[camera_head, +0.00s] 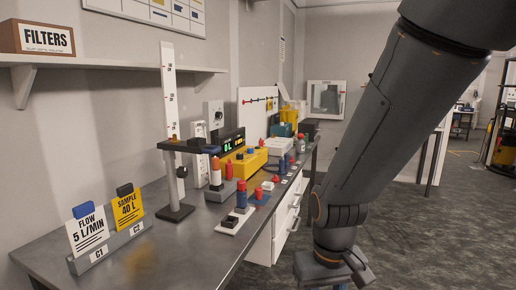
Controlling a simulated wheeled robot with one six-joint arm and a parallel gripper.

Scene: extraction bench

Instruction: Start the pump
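No label marks the pump, so I cannot tell for sure which device it is. A dark display (232,143) with lit green and amber characters stands on the bench. A yellow box (246,164) sits just in front of it, with red-topped parts close by. A small switch-like block on a white base (236,221) lies near the bench's front edge. A small red piece (276,179) lies farther back. My gripper (333,272) hangs low at the bottom right, apart from the bench; its fingers are cut off or hidden, and my arm covers part of the room.
The grey bench (190,255) has free room at its near end. A card holder (112,246) with flow and sample cards stands at the left. A tall stand (176,212) carries a scale. A shelf (110,69) holds a filters box (37,38). Open floor lies right.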

